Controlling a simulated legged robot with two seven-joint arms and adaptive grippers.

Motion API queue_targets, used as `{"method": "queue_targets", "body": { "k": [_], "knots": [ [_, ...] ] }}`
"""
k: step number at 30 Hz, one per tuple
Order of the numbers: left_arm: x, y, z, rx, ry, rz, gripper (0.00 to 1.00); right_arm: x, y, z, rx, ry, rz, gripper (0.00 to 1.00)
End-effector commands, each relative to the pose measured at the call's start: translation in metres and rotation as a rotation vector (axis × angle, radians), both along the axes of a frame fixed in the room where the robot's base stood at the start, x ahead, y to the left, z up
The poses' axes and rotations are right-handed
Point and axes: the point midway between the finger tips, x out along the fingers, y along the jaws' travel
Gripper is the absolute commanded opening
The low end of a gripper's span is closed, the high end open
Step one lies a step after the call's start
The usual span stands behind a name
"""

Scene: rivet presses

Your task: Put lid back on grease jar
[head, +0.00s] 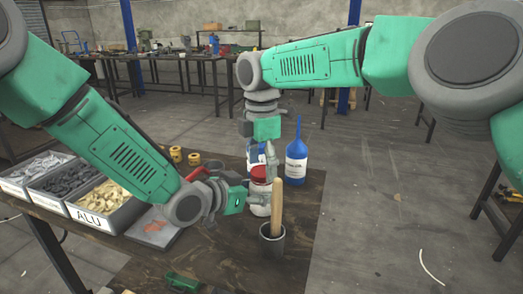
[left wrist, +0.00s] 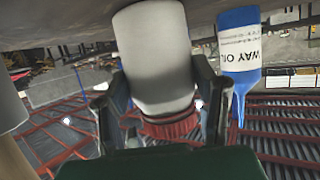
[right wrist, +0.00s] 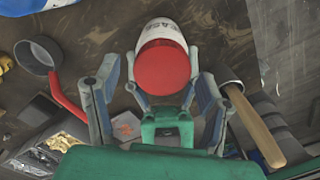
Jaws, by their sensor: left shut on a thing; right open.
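The grease jar (head: 258,209) is white and stands upright on the dark table in the head view. My left gripper (head: 250,197) is shut on its side. In the left wrist view the jar (left wrist: 155,50) shows upside down between the fingers. The red lid (head: 261,173) sits on the jar's mouth and looks level; whether it is screwed tight I cannot tell. In the right wrist view the lid (right wrist: 162,68) shows from above. My right gripper (head: 270,160) is open above the jar, its fingers on either side of the lid. Contact with the lid is unclear.
A grey cup (head: 272,243) with a wooden handle (head: 277,207) stands close in front of the jar. A blue oil bottle (head: 296,168) is behind to the right. Labelled bins (head: 105,220) and yellow rolls (head: 176,154) are at left. The table's right edge is near.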

Motion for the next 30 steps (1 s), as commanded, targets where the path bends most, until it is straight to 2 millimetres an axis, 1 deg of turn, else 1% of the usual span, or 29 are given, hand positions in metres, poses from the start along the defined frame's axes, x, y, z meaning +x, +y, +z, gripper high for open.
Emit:
{"method": "queue_targets", "body": {
  "k": [1,4,13,14,15,18,23,26,29,30],
  "knots": [
    [-0.0001,0.0001,-0.0002,0.0,0.0,0.0,0.0,-0.0004,-0.0004,-0.0051,0.0,0.002,0.0,0.65],
    [-0.0001,0.0001,-0.0002,0.0,0.0,0.0,0.0,-0.0004,-0.0002,-0.0104,0.0,0.001,0.0,0.65],
    [-0.0001,0.0,-0.0002,0.0,0.0,0.0,0.0,-0.0004,-0.0001,-0.0119,0.001,0.0,-0.001,0.65],
    [-0.0001,0.0,-0.0002,0.0,0.0,0.0,0.0,-0.0004,-0.0001,-0.0119,0.001,0.0,-0.001,0.58],
    [-0.0001,0.0,-0.0002,0.0,0.0,0.0,0.0,-0.0004,-0.0001,-0.0118,0.001,0.0,-0.001,0.44],
    [-0.0003,-0.0002,-0.0002,0.0,0.0,0.0,0.0,-0.0002,0.0,-0.0117,0.001,0.0,0.0,0.13],
    [-0.0006,-0.0005,-0.0002,-0.001,0.001,-0.002,0.0,0.0,0.0,-0.0115,0.0,-0.001,-0.002,0.12],
    [-0.0009,-0.0008,-0.0002,0.0,0.0,-0.002,0.0,0.0,0.0003,-0.0114,0.0,-0.003,-0.05,0.12],
    [-0.0011,-0.0011,-0.0002,0.0,0.0,-0.003,0.0,-0.0001,0.0005,-0.0111,-0.002,-0.006,-0.207,0.12],
    [-0.0011,-0.0011,-0.0002,0.0,0.0,-0.003,0.0,0.0001,0.0004,-0.0109,-0.003,-0.008,-0.299,0.12]
  ]
}}
